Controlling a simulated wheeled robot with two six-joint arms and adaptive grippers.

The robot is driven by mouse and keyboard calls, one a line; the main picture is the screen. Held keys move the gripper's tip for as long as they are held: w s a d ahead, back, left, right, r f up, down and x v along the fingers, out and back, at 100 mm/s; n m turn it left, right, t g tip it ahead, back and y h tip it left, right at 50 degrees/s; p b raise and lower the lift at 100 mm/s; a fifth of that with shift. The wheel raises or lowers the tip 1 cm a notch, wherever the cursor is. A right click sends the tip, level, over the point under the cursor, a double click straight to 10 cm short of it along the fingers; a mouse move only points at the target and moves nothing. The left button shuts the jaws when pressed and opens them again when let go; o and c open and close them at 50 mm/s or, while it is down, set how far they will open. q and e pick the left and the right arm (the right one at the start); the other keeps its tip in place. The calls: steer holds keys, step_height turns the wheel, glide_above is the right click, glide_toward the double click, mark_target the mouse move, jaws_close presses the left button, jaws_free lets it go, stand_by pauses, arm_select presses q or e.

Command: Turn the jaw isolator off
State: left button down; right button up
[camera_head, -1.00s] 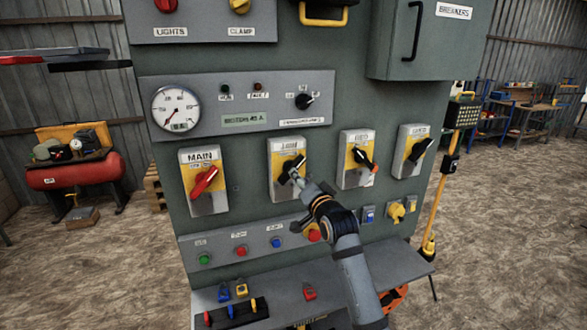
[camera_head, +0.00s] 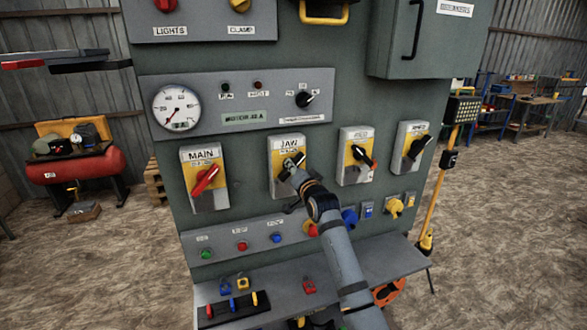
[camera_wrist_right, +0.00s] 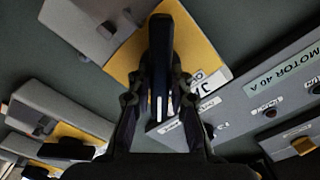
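The jaw isolator (camera_head: 279,187) is a grey box with a yellow plate, labelled JAW, on the green cabinet front. Its dark handle (camera_wrist_right: 160,50) stands between the fingers of my right gripper (camera_wrist_right: 161,85) in the wrist view, and both fingers appear to press on its sides. In the head view my right gripper (camera_head: 291,166) covers most of the handle, so its exact angle is hard to read there. The yellow plate (camera_wrist_right: 127,55) shows behind the handle in the wrist view. My left gripper is not in view.
The MAIN isolator (camera_head: 206,192) with a red handle is to the left. Two more isolators (camera_head: 355,165) (camera_head: 408,155) with black handles are to the right. A button strip (camera_head: 222,246) and a ledge (camera_head: 385,262) lie below. The gauge panel (camera_head: 220,90) is above.

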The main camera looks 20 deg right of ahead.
jaws_close()
steer(key=n, duration=0.4)
steer(key=shift+a+n, duration=0.1)
steer(key=shift+n, duration=0.3)
steer(key=n, duration=0.9)
steer(key=shift+a+r, duration=0.1)
steer(key=shift+a, duration=0.05)
steer(key=shift+n+b, duration=0.45)
steer(key=shift+n, duration=1.65)
steer(key=o, duration=0.8)
jaws_free()
steer(key=shift+o, duration=0.2)
